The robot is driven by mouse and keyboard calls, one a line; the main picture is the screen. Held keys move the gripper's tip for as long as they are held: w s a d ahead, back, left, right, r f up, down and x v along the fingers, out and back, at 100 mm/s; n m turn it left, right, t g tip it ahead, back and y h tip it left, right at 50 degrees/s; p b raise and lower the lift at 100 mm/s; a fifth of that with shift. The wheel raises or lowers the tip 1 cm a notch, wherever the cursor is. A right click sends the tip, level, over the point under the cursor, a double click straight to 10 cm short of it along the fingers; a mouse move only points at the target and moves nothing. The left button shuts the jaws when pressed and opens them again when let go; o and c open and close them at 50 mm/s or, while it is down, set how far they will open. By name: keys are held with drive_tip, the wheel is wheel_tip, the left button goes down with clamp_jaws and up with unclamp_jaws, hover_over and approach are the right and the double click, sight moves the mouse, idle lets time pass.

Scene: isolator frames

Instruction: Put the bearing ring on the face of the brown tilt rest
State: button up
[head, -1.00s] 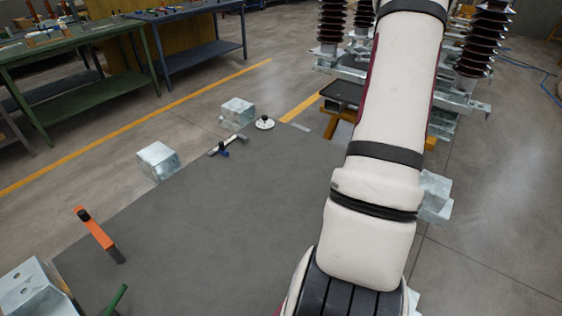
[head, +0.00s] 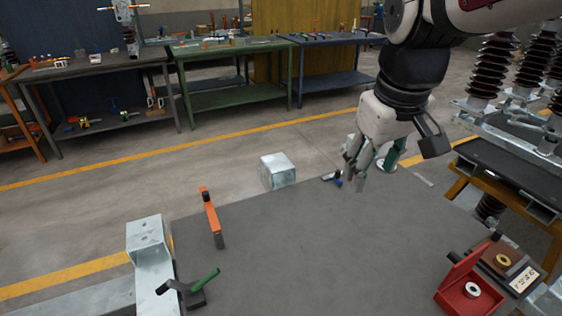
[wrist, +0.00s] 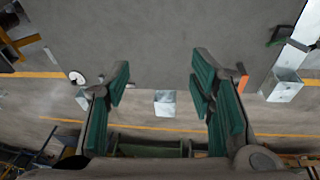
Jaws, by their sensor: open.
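My gripper (head: 357,172) is open and empty, held above the far edge of the grey table (head: 300,240). The wrist view shows its green-padded fingers (wrist: 160,82) wide apart with nothing between them. At the table's near right corner, a pale metal ring (head: 472,290) lies in or on a red holder (head: 456,300) with a raised plate. Just behind it is a brown piece (head: 515,256) with a brass-coloured ring (head: 502,260) and a white label. This brown piece may be the tilt rest; its tilt and which ring is the bearing ring are unclear.
An orange upright bar (head: 211,218) and a green-handled clamp (head: 195,288) stand at the table's left. A galvanised block (head: 278,170) is at the far edge. A blue-and-white piece (head: 333,178) lies near the gripper. The table's middle is clear.

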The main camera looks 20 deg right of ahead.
drive_tip(key=s+a+f+t+y, duration=0.1)
drive_tip(key=s+a, duration=0.6)
drive_tip(key=a, duration=0.2)
drive_tip(key=shift+s+a+f+t, duration=0.15)
drive_tip(key=shift+s+f+t, duration=0.15)
drive_tip(key=shift+s+f, duration=0.05)
drive_tip(key=shift+r, duration=0.2)
drive_tip(key=shift+c, duration=0.4)
